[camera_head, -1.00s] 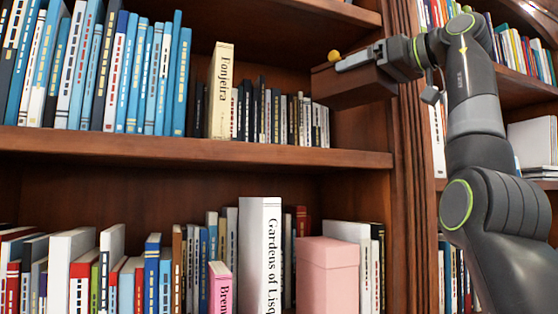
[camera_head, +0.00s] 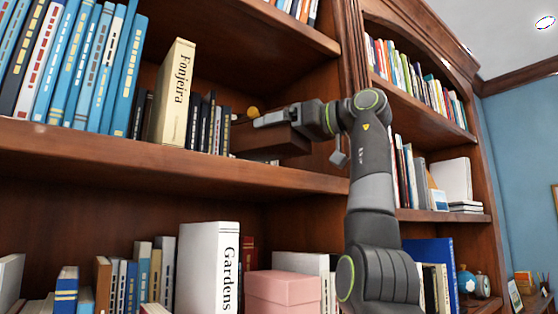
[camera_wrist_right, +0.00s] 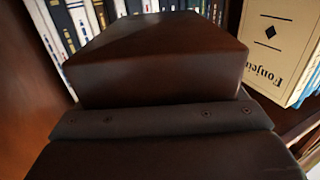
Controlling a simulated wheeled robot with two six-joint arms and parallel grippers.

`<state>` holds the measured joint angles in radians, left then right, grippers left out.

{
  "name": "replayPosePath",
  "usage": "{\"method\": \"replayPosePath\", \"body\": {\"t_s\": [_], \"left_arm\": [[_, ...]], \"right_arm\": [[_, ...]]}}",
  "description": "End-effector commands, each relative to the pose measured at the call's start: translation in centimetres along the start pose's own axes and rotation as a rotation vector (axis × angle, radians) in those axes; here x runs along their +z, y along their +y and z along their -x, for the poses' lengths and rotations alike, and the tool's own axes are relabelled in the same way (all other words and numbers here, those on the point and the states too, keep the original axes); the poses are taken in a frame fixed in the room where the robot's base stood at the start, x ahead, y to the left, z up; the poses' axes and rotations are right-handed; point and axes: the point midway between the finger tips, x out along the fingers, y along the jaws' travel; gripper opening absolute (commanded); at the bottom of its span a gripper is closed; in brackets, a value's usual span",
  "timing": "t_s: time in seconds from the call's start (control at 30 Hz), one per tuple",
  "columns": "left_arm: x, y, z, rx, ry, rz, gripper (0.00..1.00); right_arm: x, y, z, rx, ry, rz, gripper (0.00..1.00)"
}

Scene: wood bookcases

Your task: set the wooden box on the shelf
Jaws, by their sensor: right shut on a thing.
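The wooden box (camera_head: 268,140) is dark reddish brown with a round yellow knob. My right gripper (camera_head: 272,118) is shut on it and holds it over the right part of the middle shelf (camera_head: 240,172), in front of several small dark books. The box hides some of these books. Whether its underside touches the shelf cannot be told. In the right wrist view the box (camera_wrist_right: 160,60) fills the middle, with book spines close beyond it. My left gripper is not in view.
A cream book titled Fonjeira (camera_head: 172,95) stands left of the box, with blue books (camera_head: 95,65) further left. A pink box (camera_head: 283,291) stands on the shelf below. An upright bookcase divider is close to the right of my right gripper.

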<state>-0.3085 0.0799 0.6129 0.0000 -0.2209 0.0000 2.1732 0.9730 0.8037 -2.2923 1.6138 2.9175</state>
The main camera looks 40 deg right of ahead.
Motion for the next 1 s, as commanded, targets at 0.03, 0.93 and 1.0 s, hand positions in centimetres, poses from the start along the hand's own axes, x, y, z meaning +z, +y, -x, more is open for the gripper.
{"method": "replayPosePath", "body": {"t_s": [0.03,0.93,1.0], "left_arm": [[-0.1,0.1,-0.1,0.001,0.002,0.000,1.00],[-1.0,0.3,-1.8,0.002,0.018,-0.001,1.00],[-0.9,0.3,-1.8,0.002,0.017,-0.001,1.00]], "right_arm": [[0.1,-0.1,0.1,0.000,0.005,0.001,0.51],[4.7,-0.1,0.0,-0.001,0.001,0.001,0.96],[4.6,-0.1,0.0,-0.001,0.001,0.001,1.00]]}}
